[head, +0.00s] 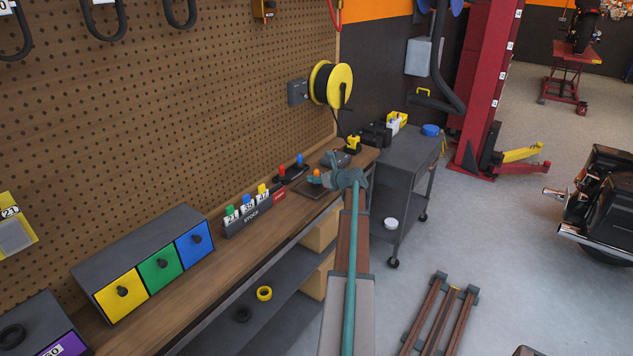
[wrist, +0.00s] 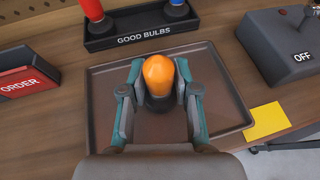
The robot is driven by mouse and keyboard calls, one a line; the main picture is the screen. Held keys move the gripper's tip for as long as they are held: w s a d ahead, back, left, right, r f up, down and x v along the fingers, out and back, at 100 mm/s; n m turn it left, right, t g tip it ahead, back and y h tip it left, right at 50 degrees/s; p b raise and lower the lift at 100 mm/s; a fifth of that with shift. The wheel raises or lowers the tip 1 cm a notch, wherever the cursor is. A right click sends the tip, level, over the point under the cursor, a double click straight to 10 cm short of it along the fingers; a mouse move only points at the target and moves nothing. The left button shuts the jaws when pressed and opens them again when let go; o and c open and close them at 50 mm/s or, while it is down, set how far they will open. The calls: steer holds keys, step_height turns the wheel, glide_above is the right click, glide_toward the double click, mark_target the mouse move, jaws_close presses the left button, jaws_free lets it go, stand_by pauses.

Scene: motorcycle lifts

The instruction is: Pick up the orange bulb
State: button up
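The orange bulb (wrist: 158,72) stands upright with its dark base over a dark tray (wrist: 105,110) on the wooden bench. In the head view the bulb (head: 316,173) shows at the tip of my gripper (head: 328,178). In the wrist view the two teal fingers of my gripper (wrist: 160,75) are on either side of the bulb, very close to it. I cannot tell whether they touch it. The bulb's underside and its contact with the tray are hidden.
A "GOOD BULBS" holder (wrist: 145,38) with red and blue bulbs is just behind the tray. A yellow note (wrist: 266,120) lies by the tray. A grey cart (head: 400,160) stands beyond the bench.

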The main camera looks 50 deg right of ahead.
jaws_close()
